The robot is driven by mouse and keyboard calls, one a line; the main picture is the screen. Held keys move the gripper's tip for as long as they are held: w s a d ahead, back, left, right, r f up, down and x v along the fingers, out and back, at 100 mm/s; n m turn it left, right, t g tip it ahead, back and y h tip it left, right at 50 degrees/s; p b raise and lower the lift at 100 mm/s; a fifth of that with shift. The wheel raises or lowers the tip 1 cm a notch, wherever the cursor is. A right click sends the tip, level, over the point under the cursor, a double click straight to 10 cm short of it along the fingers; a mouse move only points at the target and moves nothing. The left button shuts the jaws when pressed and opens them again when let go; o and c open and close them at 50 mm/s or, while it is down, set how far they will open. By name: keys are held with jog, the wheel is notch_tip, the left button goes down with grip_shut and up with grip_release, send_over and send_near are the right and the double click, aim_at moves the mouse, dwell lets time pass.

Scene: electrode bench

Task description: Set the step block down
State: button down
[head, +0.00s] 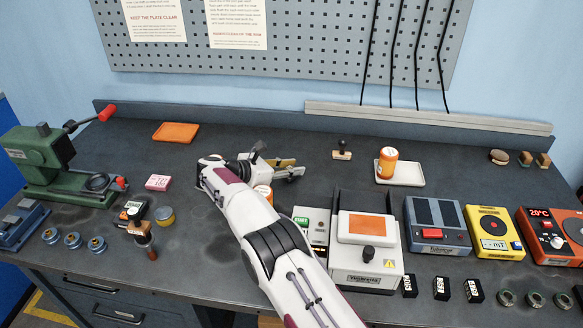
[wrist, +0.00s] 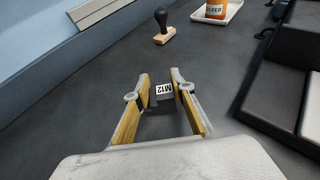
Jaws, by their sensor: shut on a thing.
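The step block, a small black block with a white label reading M12 upside down, shows between my fingers in the wrist view (wrist: 161,100). My gripper (wrist: 161,82) is shut on it, with a yellow-faced finger on each side. In the head view my gripper (head: 291,167) is over the middle back of the dark bench (head: 225,150). The block cannot be made out there. I cannot tell whether its underside touches the bench.
A wooden-based stamp (head: 342,150) and a white tray (head: 412,173) with an orange jar (head: 386,163) stand to the right. An orange mat (head: 176,132) and a pink box (head: 158,182) lie left. Several black labelled blocks (head: 441,289) sit front right. Bench behind my gripper is clear.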

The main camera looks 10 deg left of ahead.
jog(key=c, duration=1.7)
grip_release()
jog(key=shift+f, duration=0.1)
jog(key=shift+v, duration=6.1)
